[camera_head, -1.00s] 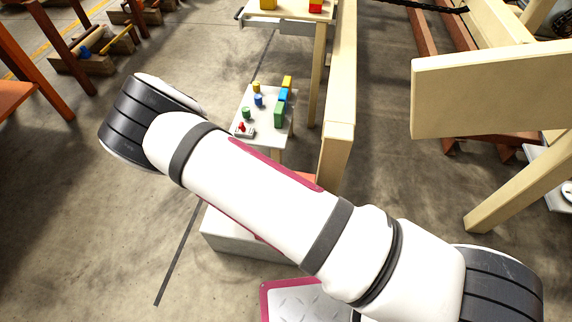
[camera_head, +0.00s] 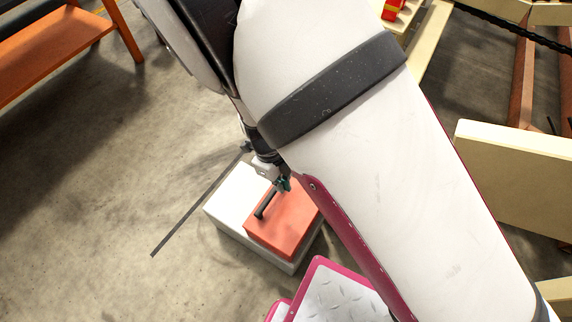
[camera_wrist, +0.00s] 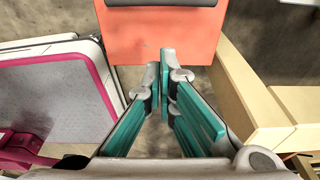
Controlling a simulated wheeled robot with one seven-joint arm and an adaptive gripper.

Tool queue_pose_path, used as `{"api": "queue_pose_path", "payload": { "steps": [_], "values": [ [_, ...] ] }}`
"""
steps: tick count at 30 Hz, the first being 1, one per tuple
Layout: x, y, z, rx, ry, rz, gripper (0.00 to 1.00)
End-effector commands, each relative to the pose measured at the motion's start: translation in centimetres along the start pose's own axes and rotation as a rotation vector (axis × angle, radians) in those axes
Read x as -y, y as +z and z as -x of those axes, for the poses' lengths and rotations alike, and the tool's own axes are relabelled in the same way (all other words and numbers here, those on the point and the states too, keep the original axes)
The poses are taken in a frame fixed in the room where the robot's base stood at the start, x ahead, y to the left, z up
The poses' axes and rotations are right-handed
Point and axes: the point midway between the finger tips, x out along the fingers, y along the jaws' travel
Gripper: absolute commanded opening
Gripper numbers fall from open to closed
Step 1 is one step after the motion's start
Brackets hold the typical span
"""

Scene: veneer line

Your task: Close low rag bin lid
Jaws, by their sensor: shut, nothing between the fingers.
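The low rag bin is a whitish box (camera_head: 232,194) on the floor in the head view. An orange-red lid-like part (camera_head: 292,230) with a dark bar handle (camera_head: 265,206) lies over its right portion; the left top shows white. I cannot tell how far the lid stands open. My gripper (camera_head: 284,185) is shut and empty, at the orange part's far edge, close to the handle. In the wrist view the teal fingers (camera_wrist: 164,75) meet in front of the orange panel (camera_wrist: 160,38), tips overlapping its lower edge. Contact is unclear. The dark handle (camera_wrist: 162,3) is at the top edge.
A wooden frame (camera_wrist: 248,90) stands close on the right in the wrist view. A pale board (camera_head: 515,175) is at the right in the head view. An orange bench (camera_head: 50,45) stands upper left. My arm hides much of the centre.

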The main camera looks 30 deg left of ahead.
Motion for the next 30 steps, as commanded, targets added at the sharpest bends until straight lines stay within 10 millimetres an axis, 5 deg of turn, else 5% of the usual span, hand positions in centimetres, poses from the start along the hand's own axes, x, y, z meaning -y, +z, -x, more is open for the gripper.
{"api": "queue_pose_path", "payload": {
  "steps": [6,12,30],
  "values": [
    [0.1,-0.1,-4.8,-0.003,0.001,0.000,0.00],
    [0.1,1.6,-7.1,0.000,0.000,0.001,0.00],
    [0.1,2.9,-8.1,0.000,-0.001,0.000,0.00]
  ]
}}
